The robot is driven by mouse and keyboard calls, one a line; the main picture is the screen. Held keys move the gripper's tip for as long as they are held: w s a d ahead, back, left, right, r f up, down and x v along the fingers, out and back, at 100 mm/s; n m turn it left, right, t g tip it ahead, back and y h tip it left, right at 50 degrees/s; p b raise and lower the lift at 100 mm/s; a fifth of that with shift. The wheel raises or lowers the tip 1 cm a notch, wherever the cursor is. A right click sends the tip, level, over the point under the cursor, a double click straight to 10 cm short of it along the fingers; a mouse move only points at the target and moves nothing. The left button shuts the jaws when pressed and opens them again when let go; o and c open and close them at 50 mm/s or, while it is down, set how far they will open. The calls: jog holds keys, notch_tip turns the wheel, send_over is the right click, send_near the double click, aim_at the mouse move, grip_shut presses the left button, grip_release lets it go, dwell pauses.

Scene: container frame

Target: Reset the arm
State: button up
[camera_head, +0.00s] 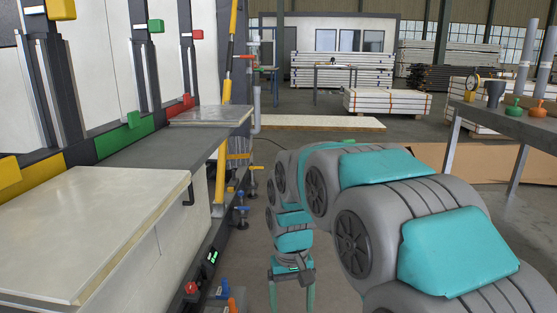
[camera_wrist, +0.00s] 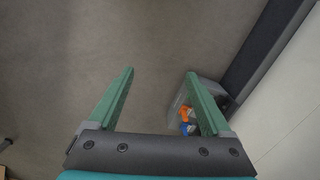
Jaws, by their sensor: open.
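My gripper (camera_head: 292,296) hangs low at the end of my grey and teal arm, with its fingers pointing down in the head view. In the wrist view my gripper (camera_wrist: 160,100) shows two green fingers spread wide apart. It is open, and nothing is between the fingers. Bare floor lies below it. The arm is bent, reaching forward from the lower right of the head view. The fingertips run down near the bottom edge of the head view.
A container frame with pale panels (camera_head: 110,210) and coloured clamps stands at left. A grey bin (camera_wrist: 212,92) with orange and blue items sits behind the right finger. A workbench (camera_head: 520,122) stands at right. Stacked panels (camera_head: 388,101) lie farther back. Open floor lies between.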

jog(key=s+d+m, duration=0.1)
jog(key=s+d, duration=0.3)
jog(key=s, duration=0.5)
jog(key=s+d, duration=0.4)
jog(key=s, duration=0.5)
jog(key=s+d+m, duration=0.1)
jog(key=s+d, duration=0.3)
jog(key=s, duration=0.5)
notch_tip(320, 180, up, 7)
jog(key=p, duration=0.7)
jog(key=shift+s+f+g, duration=0.15)
jog(key=shift+s+g, duration=0.05)
jog(key=shift+g, duration=0.2)
dwell(0.4)
